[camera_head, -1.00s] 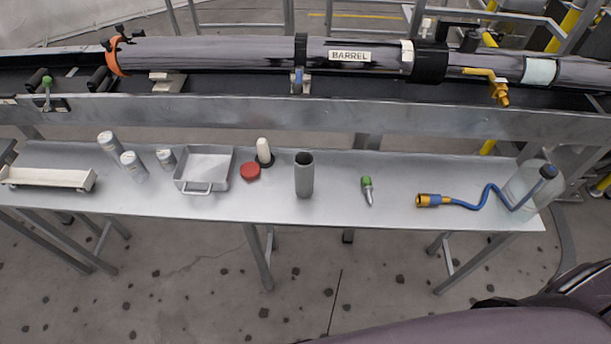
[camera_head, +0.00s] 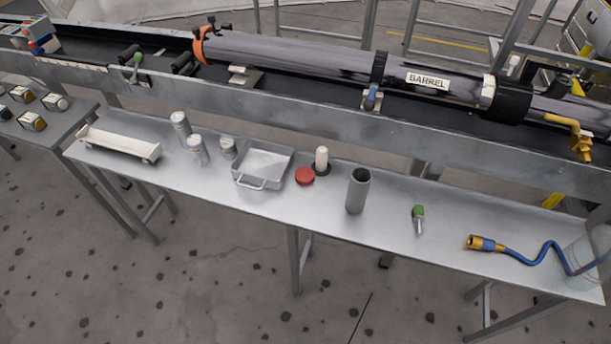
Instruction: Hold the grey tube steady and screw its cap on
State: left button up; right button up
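The grey tube (camera_head: 357,192) stands upright on the metal table, with its dark open end facing up. A red round cap (camera_head: 305,176) lies on the table to the left of the tube, apart from it. Whether this red piece is the tube's cap I cannot tell for certain. Neither of my grippers shows in the head view.
The long metal table (camera_head: 325,222) also holds a white post on a dark base (camera_head: 321,160), a metal tray (camera_head: 263,167), several grey canisters (camera_head: 197,150), a green-topped tool (camera_head: 418,218) and a blue hose (camera_head: 520,257). The barrel (camera_head: 427,82) lies behind.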

aim_at(361, 178)
jog(key=i+j+z, duration=0.25)
jog(key=j, duration=0.55)
jog(key=j+z, duration=0.25)
jog(key=j, duration=0.55)
jog(key=i+j+z, duration=0.1)
jog(key=j+z, duration=0.15)
jog(key=j, duration=0.6)
